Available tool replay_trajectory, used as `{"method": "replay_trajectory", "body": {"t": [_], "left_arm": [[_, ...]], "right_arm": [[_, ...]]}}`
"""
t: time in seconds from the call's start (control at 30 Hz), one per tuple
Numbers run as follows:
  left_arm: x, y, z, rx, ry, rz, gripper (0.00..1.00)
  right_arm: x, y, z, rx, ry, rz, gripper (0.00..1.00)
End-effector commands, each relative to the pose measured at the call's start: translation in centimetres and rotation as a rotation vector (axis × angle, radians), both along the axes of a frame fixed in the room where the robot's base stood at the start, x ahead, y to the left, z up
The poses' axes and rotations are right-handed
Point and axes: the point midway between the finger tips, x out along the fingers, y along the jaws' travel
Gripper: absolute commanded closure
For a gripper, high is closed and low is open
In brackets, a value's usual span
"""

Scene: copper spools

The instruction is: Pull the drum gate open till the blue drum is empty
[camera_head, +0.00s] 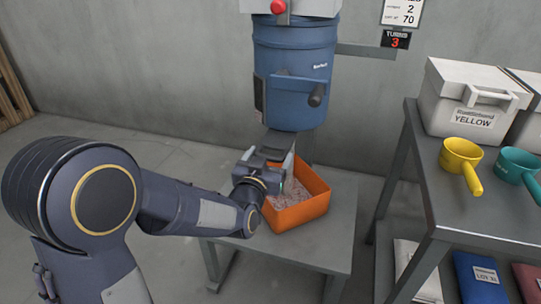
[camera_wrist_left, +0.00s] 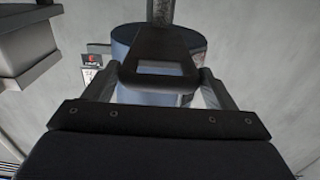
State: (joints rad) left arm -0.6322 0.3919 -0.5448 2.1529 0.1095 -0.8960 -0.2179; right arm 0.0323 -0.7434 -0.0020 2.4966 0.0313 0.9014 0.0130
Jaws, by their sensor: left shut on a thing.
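The blue drum (camera_head: 293,68) hangs upright against the back wall; in the left wrist view its blue side (camera_wrist_left: 194,48) shows behind the gate. My left gripper (camera_head: 272,158) is just below the drum, over the orange bin. In the left wrist view its fingers (camera_wrist_left: 160,88) are on both sides of a dark slotted piece, the drum gate (camera_wrist_left: 160,48), and are shut on it. The orange bin (camera_head: 301,211) stands under the drum and holds pale pinkish-grey bits. The drum's inside is hidden. My right gripper is not in view.
The bin stands on a small grey table (camera_head: 325,240). A shelf at the right carries a white box labelled yellow (camera_head: 465,105), a yellow scoop (camera_head: 459,155) and a teal scoop (camera_head: 517,165). Bags lie on its lower level. A sign (camera_head: 395,40) hangs on the wall.

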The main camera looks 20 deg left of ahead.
Motion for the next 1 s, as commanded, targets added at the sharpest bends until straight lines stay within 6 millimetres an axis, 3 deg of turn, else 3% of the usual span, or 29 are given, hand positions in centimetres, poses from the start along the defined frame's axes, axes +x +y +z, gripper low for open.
{"method": "replay_trajectory", "body": {"t": [0.17,0.2,0.3,0.67,1.0], "left_arm": [[0.0,0.0,0.0,-0.001,0.001,0.0,0.63],[0.0,0.0,0.0,-0.001,0.001,0.0,0.18],[0.0,0.0,0.0,0.0,0.001,0.0,0.05],[-0.5,0.0,0.0,-0.001,0.001,0.0,0.03],[-5.9,0.2,0.1,-0.002,0.002,0.0,0.03]], "right_arm": [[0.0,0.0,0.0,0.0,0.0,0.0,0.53],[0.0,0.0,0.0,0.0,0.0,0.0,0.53],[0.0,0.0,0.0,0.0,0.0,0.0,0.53],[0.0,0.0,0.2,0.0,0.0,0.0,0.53],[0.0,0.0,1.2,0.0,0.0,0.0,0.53]]}}
